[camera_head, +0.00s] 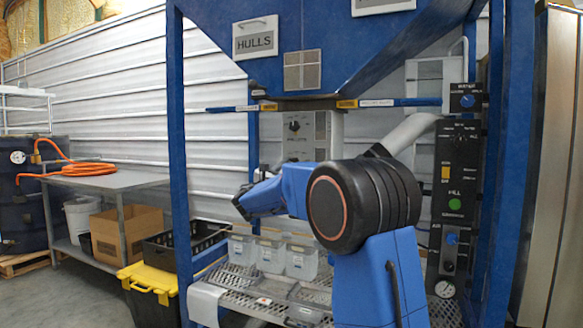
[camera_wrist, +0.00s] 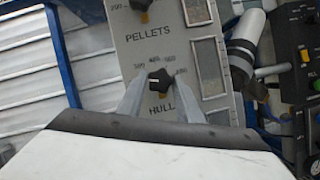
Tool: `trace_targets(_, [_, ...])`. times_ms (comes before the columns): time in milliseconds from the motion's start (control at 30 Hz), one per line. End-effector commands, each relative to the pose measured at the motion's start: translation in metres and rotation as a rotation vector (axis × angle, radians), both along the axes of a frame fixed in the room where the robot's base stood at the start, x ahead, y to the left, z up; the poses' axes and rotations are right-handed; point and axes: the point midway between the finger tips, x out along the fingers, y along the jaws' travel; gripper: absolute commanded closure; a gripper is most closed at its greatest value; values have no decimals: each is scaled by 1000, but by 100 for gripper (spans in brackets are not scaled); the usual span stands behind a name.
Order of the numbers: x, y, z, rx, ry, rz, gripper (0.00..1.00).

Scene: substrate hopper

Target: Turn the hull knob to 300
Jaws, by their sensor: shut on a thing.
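The hull knob (camera_wrist: 159,81) is a small black knob on a grey panel (camera_wrist: 165,30), above the label HULL in the wrist view. Printed numbers arc around its top, too blurred to read surely. My gripper (camera_wrist: 161,84) is at the panel, its two grey fingers on either side of the knob and shut on it.
The pellets knob (camera_wrist: 143,17) sits just above on the same panel. A grey pipe (camera_head: 408,132) and a black control panel (camera_head: 456,190) stand to the right. Clear bins (camera_head: 270,256) rest on the mesh shelf below. Blue frame posts (camera_head: 180,150) flank the panel.

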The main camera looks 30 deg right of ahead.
Motion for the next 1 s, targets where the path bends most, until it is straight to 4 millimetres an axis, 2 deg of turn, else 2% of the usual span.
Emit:
trace_targets(500, [2,2,1,240,-306,-1,90])
trace_targets(1000, [3,2,1,327,-417,-1,90])
